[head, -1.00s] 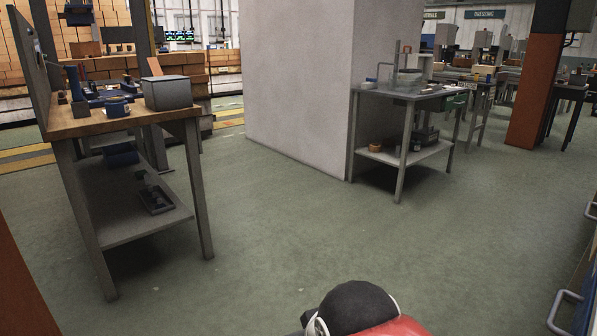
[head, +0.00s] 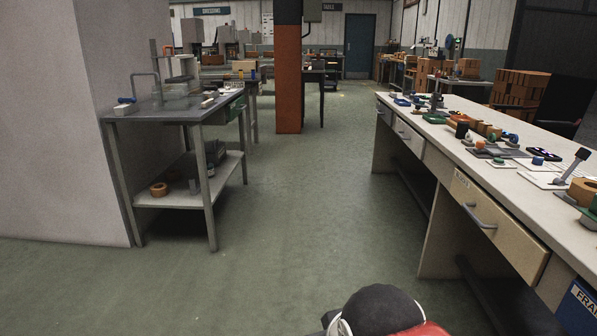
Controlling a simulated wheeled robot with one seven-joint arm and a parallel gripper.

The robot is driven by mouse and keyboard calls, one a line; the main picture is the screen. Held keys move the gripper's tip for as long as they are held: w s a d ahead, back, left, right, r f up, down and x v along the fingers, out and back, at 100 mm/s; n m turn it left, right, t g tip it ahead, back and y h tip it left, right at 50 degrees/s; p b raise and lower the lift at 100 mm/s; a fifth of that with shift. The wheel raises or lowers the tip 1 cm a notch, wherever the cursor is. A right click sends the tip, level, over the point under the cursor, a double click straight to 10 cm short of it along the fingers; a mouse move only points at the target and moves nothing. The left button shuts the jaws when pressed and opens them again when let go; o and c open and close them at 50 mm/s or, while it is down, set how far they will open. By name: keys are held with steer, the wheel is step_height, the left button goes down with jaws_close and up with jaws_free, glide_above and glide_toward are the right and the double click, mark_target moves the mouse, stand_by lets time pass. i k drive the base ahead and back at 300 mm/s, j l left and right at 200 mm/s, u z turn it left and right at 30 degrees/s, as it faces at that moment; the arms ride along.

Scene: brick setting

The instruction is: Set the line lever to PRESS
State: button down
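A small lever (head: 573,166) with a dark knob stands tilted to the right on a pale plate, on the long bench (head: 505,168) at the right. I cannot tell whether it is the line lever, and no PRESS marking is legible. My gripper is not in view. A black dome and a red part, likely of my own body, show at the bottom edge.
Several small parts, including a dark cylinder (head: 462,130), crowd the long bench. A cream drawer (head: 497,222) with a bar handle faces the aisle. A metal table (head: 178,112) stands left by a pale pillar (head: 45,120). Green floor (head: 320,210) between is clear.

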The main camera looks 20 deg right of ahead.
mark_target(583, 154)
steer(key=i+l+z, duration=0.2)
steer(key=i+z, duration=0.15)
steer(key=i, duration=0.35)
steer(key=i+z, duration=0.35)
steer(key=i, duration=0.4)
steer(key=z, duration=0.7)
